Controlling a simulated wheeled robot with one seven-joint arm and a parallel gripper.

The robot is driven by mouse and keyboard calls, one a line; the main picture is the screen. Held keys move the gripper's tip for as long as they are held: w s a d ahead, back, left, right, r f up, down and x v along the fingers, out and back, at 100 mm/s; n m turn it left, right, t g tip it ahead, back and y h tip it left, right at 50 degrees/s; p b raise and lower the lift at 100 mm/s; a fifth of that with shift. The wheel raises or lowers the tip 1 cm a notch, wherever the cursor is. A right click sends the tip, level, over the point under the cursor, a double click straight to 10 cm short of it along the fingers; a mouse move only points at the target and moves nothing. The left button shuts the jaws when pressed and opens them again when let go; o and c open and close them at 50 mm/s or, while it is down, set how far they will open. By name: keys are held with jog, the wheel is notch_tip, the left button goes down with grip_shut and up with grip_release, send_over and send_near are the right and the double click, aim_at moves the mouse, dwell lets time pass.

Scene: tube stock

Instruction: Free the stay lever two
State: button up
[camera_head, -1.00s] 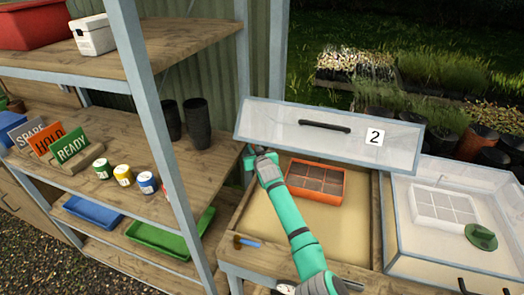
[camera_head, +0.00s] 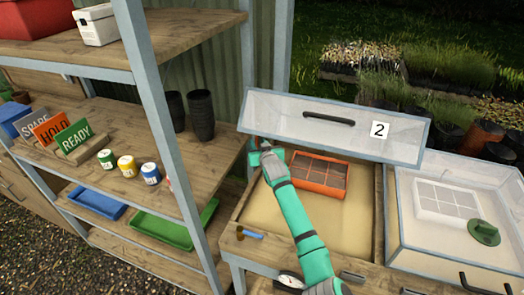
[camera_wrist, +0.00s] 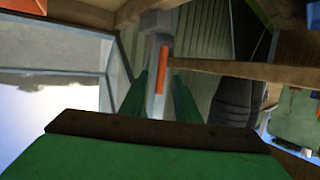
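The lid marked 2 (camera_head: 335,127) stands raised over the left sand-filled box (camera_head: 237,205). My gripper (camera_head: 263,152) is at the lid's lower left corner, above the box's back left side. In the wrist view my two green fingers (camera_wrist: 160,100) are apart. A grey upright bar with an orange strip (camera_wrist: 161,72), possibly the stay lever, shows in line with the gap between them. I cannot tell whether the fingers touch it. In the head view my gripper and arm hide this spot, and no lever can be made out there.
An orange-red tray (camera_head: 317,175) sits in the left box. The right box (camera_head: 398,225) has its clear cover down over a white tray. A shelf rack (camera_head: 160,150) with black pots (camera_head: 201,115) stands close on the left. A blue-handled item (camera_head: 250,233) lies at the left box's front.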

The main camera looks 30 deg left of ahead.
jog(key=v, duration=0.7)
jog(key=shift+s+d, duration=0.25)
